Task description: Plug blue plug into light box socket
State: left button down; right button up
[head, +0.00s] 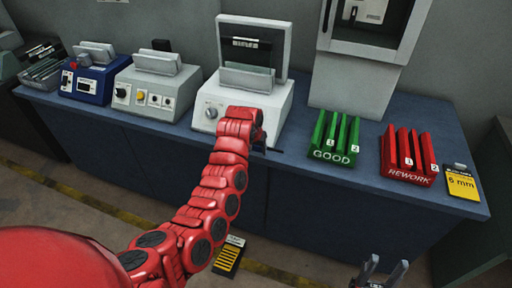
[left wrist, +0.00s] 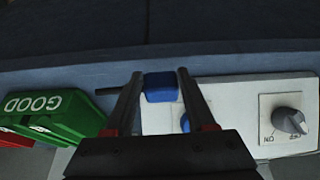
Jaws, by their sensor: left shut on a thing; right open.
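The light box (head: 212,112), a white box with a grey knob and an upright framed screen, stands mid-table in the head view. Its front face (left wrist: 245,95) with the knob fills the right of the left wrist view. My left gripper (left wrist: 160,82) is shut on the blue plug (left wrist: 161,90), just in front of that face. A small blue patch (left wrist: 185,122), perhaps the socket, shows partly behind the right finger. In the head view my left gripper (head: 264,143) is at the box's front right corner; the plug is hidden there. My right gripper (head: 380,272) is open and empty at the bottom.
A green GOOD rack (head: 334,155) stands right of the light box, then a red REWORK rack (head: 408,177) and a yellow 6 mm card (head: 462,188). White (head: 150,98) and blue (head: 86,88) devices stand left. A dark cable stub (left wrist: 112,92) extends left of the plug.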

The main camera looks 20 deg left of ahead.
pick_arm(q)
jog(key=s+d+r+b, duration=0.1)
jog(key=s+d, duration=0.4)
jog(key=s, duration=0.6)
jog(key=shift+s+d, duration=0.25)
jog(key=shift+d, duration=0.05)
jog(key=s+a+f, duration=0.1)
jog(key=s+f, duration=1.3)
jog(key=f, duration=0.4)
jog(key=shift+a+f, duration=0.2)
jog(key=shift+a, duration=0.05)
jog(key=shift+d, duration=0.1)
